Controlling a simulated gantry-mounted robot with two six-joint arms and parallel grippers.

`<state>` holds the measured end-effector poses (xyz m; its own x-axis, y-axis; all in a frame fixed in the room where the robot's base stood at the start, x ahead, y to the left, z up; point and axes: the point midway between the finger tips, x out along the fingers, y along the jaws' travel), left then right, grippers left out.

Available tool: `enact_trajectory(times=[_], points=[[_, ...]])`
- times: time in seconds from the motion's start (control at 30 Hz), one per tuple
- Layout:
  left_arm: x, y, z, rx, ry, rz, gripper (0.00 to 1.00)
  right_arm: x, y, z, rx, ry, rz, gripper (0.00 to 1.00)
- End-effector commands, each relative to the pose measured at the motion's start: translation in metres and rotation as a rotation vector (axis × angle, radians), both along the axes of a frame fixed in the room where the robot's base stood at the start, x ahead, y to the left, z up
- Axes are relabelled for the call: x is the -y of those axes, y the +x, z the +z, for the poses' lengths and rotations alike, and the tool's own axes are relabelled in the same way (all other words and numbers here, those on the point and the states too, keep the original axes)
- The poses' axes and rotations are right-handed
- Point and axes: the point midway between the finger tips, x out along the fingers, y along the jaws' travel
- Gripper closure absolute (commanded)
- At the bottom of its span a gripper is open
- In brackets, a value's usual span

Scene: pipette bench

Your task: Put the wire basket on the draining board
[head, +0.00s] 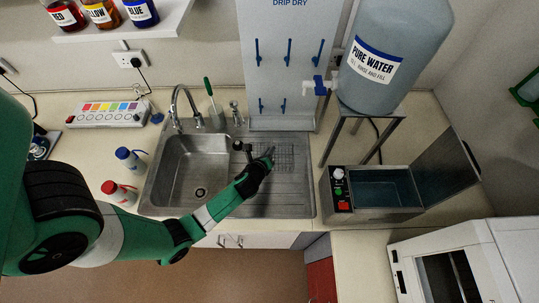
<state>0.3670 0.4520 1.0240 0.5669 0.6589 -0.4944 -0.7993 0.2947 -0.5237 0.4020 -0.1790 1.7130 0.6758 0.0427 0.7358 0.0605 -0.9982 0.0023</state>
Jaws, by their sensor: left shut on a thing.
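The wire basket (284,159) is a small dark grid of thin wires. It shows over the ribbed steel draining board (296,205), to the right of the sink bowl. My left gripper (268,155) reaches in from the left and is shut on the basket at its left side. The gripper and wrist hide part of the basket. I cannot tell whether the basket touches the board or is held just above it. My right gripper is not in view.
The sink bowl (198,165) with its tap (183,105) is left of the board. A pegged drip rack (285,75) stands behind. A water bath (375,190) and a water-tank stand (360,135) are to the right. Red-capped (118,192) and blue-capped bottles (130,160) stand left.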

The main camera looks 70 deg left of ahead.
Motion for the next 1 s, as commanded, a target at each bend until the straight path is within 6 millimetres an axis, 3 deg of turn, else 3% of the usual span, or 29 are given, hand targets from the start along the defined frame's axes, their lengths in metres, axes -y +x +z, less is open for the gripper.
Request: enact_trajectory(times=[0.03,0.1,0.4,0.43,0.5,0.6,1.0], points=[[0.0007,0.0001,-0.0146,-0.002,0.000,-0.002,1.00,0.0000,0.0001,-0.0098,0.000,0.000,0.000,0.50],[0.0007,0.0001,-0.0203,0.000,-0.001,-0.001,1.00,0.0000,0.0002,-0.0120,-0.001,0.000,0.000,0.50],[0.0010,0.0001,-0.0210,0.000,-0.001,-0.001,1.00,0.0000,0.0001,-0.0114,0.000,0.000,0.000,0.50],[0.0010,-0.0001,-0.0209,0.000,-0.001,-0.001,0.89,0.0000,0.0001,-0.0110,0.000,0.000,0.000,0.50],[0.0011,0.0000,-0.0204,0.000,-0.001,-0.001,0.76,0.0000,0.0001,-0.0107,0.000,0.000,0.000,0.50],[0.0011,-0.0001,-0.0203,0.000,-0.001,-0.001,0.62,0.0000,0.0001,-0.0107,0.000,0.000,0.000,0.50],[0.0090,-0.0059,-0.0121,0.000,0.000,-0.004,0.62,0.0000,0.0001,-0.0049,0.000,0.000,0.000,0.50]])
